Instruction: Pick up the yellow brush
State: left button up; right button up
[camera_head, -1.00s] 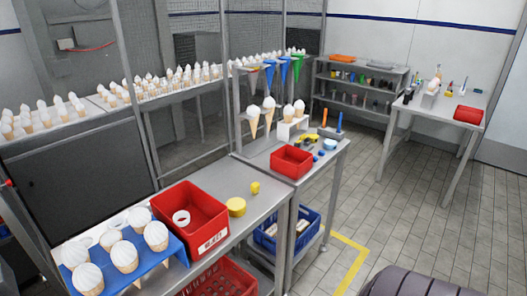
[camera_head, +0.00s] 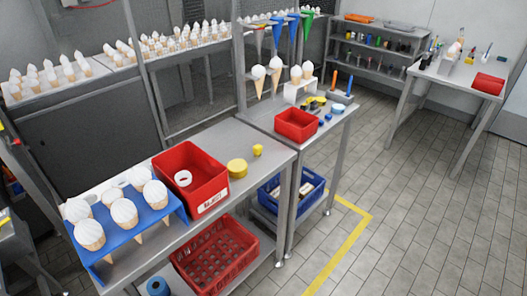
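A small yellow and dark object (camera_head: 314,103) lies on the far steel table beside the red bin; it may be the yellow brush, but it is too small to tell. A round yellow piece (camera_head: 237,168) and a smaller yellow piece (camera_head: 258,150) sit on the near steel table; neither looks clearly like a brush. Neither of my grippers is in view.
The near table (camera_head: 262,135) holds a red bin (camera_head: 208,178) and a blue rack (camera_head: 108,258) of cones. A small red bin (camera_head: 296,125) stands on the farther table. A side table (camera_head: 452,75) stands at right. Tiled floor (camera_head: 410,200) is open.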

aim_at(257, 149)
jog(key=u, duration=1.85)
jog(key=z, duration=1.85)
jog(key=i+l+u, duration=0.2)
jog(key=i+l, duration=0.6)
